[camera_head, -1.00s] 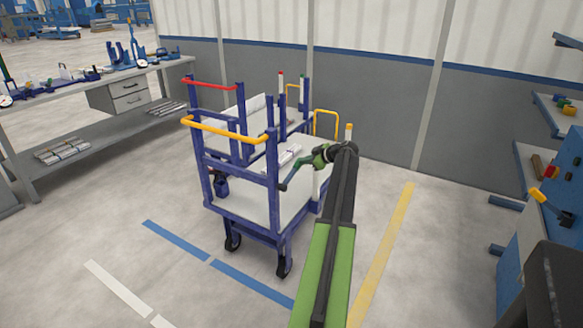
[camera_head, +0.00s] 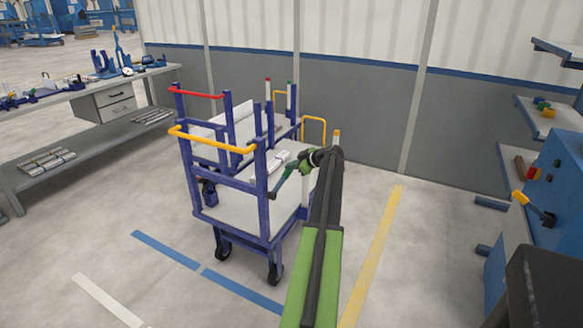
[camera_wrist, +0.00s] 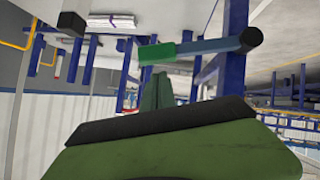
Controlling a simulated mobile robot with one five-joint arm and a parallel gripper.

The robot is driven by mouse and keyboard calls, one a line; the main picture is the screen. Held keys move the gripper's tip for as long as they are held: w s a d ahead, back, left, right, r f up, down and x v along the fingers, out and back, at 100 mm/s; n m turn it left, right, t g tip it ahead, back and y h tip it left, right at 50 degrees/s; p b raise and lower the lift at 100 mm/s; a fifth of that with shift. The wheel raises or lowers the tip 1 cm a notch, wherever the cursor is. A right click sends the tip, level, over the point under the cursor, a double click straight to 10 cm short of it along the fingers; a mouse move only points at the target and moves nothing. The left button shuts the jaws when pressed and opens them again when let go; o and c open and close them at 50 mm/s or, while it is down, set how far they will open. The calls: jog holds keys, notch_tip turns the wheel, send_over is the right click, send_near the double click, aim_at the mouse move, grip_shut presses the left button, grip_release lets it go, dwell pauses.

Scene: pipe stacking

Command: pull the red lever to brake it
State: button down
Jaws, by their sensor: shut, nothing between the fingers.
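I see no lever that is clearly red. On the near right corner post of the blue trolley (camera_head: 262,208) is a lever (camera_head: 279,186) with a dark teal bar and a green end. In the wrist view the lever (camera_wrist: 205,46) runs across the top, its green end above my gripper (camera_wrist: 157,80). My gripper's fingers are shut and empty, just short of the green end; I cannot tell whether they touch it. In the head view my gripper is small and hard to tell from the lever's green end.
The trolley carries white panels, a red bar (camera_head: 197,95) and a yellow bar (camera_head: 213,143). A workbench (camera_head: 70,85) stands at left. A blue cabinet (camera_head: 550,190) with a yellow-handled lever (camera_head: 521,197) stands at right. Floor in front of the trolley is clear.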

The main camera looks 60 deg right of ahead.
jog(key=r+p+v, duration=0.1)
jog(key=p+v, duration=0.4)
jog(key=v, duration=0.6)
jog(key=shift+d+r+p, duration=0.15)
jog(key=shift+d+p, duration=0.05)
jog(key=shift+p, duration=0.15)
